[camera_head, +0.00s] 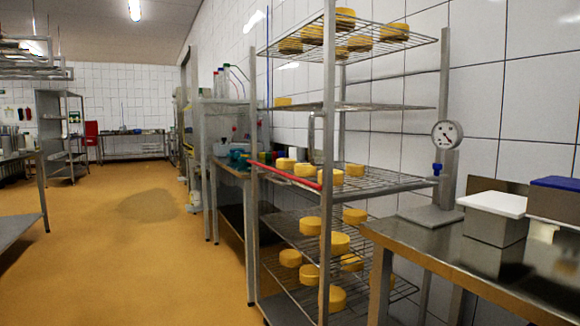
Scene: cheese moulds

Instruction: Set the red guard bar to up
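The red guard bar (285,175) runs across the open side of the wire rack (328,120), between its two near posts. It lies about level with the middle shelf, in front of several yellow cheeses (330,177) there. It looks straight, and its slope in the picture roughly follows the shelf edge. A grey bent handle-like piece (311,138) stands above its right end; I cannot tell whether they are joined. Neither of my grippers shows in the head view.
A steel table (470,255) with white-lidded (492,204) and blue-lidded (555,184) containers stands at the right. A round gauge (447,135) is beside the rack. More cheeses sit on other shelves. The yellow floor (130,260) left of the rack is open.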

